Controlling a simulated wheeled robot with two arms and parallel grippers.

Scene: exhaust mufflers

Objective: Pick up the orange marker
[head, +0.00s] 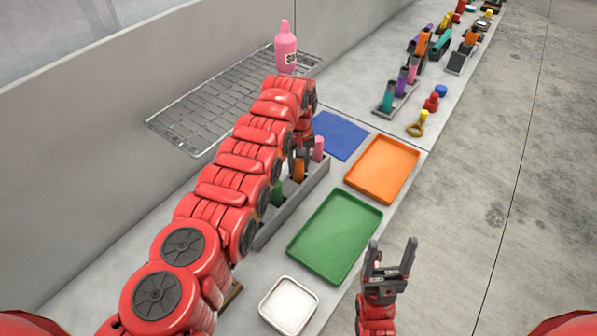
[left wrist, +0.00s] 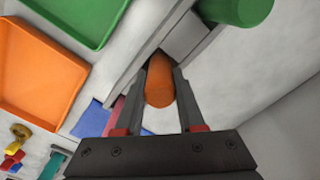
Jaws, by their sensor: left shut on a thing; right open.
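The orange marker (head: 298,171) stands at the grey rack (head: 293,207), partly hidden by my left arm in the head view. In the left wrist view the orange marker (left wrist: 160,82) is between the two fingers of my left gripper (left wrist: 160,88), which is shut on it. Its far end is at the rack's slot; I cannot tell whether it is still seated. The green marker (head: 278,193) and pink marker (head: 318,149) stand on either side in the rack. My right gripper (head: 392,248) is open and empty, at the lower right, beyond the bench edge.
A green tray (head: 336,235), an orange tray (head: 383,168) and a blue mat (head: 340,135) lie right of the rack. A white dish (head: 289,305) is in front. A wire grid (head: 215,105) and pink bottle (head: 286,48) are behind. Several tools and markers lie farther along.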

